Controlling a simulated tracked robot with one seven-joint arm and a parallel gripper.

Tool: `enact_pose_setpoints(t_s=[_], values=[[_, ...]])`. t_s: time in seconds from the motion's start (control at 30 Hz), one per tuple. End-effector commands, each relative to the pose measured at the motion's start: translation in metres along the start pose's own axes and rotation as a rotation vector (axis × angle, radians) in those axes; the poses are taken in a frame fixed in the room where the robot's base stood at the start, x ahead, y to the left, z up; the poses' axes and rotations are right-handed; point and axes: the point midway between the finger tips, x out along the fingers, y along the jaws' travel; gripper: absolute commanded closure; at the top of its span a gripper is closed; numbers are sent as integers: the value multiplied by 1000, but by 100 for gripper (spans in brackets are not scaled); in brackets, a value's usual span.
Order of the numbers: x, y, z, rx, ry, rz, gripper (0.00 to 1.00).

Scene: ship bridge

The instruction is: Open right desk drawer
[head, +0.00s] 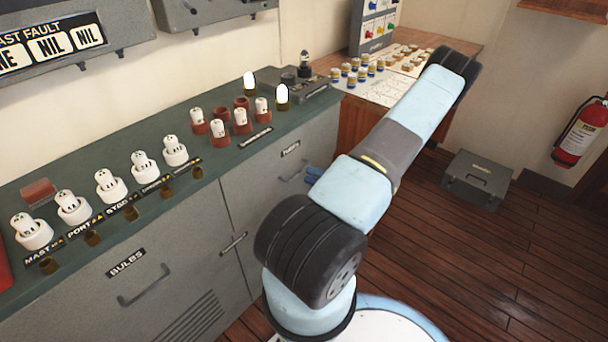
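The right drawer front (262,185) of the grey desk carries a small black label and a bar handle (292,178). It looks shut, and my arm covers its right part. A small blue piece (313,174) shows just right of the handle, past the edge of my arm; it looks like the fingertips of my gripper. The rest of my gripper is hidden behind my arm. I cannot tell whether the fingers are open or shut, or whether they touch the handle.
The left drawer (150,275), labelled BULBS, is shut. White and red-based bulbs stand on the green desktop (215,165). A wooden chart table (355,125) stands behind. A grey case (477,180) lies on the floor, and a fire extinguisher (582,135) hangs right. The right foreground floor is clear.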

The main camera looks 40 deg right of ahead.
Motion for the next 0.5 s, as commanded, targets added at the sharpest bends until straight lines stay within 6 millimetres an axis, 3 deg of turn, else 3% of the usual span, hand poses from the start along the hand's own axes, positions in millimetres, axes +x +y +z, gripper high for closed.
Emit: enact_pose_setpoints(t_s=[0.2, 0.5], values=[[25, 0, 0, 0, 0, 1, 62], [32, 0, 0, -1, 0, 0, 62]])
